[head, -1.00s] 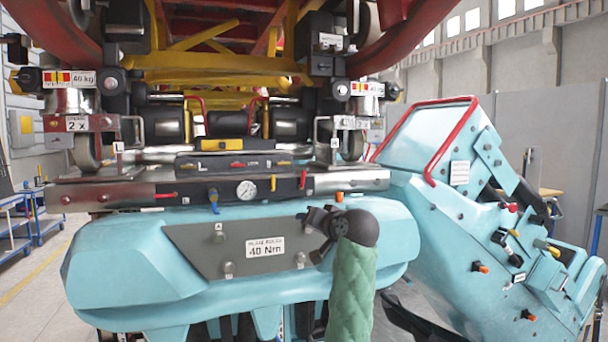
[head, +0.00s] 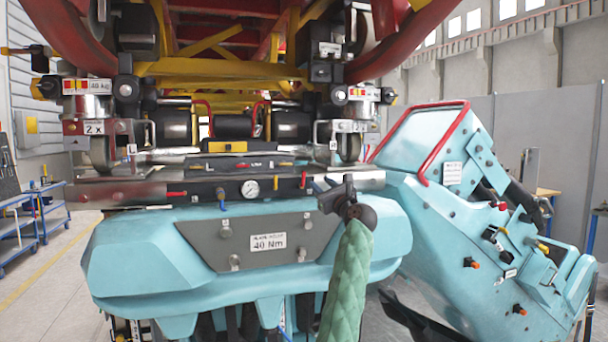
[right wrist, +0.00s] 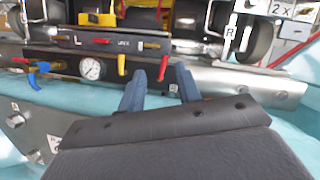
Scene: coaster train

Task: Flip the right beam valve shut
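The right beam valve (head: 303,180) has a red handle hanging down near the right end of the dark beam front. In the right wrist view the red handle (right wrist: 163,68) also points down. My right gripper (head: 328,188) is just right of the handle in the head view. In the right wrist view my right gripper (right wrist: 159,78) has its two blue fingers apart, with the handle's lower end in line with the gap between them. I see nothing held, and contact cannot be told. My left gripper is not in view.
A yellow handle (right wrist: 121,62), a pressure gauge (right wrist: 91,68) and a blue handle (right wrist: 38,72) sit left of the red handle. A second red handle (head: 176,194) lies level at the beam's left. The turquoise housing (head: 130,255) bulges out below. A red-railed turquoise console (head: 470,215) stands right.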

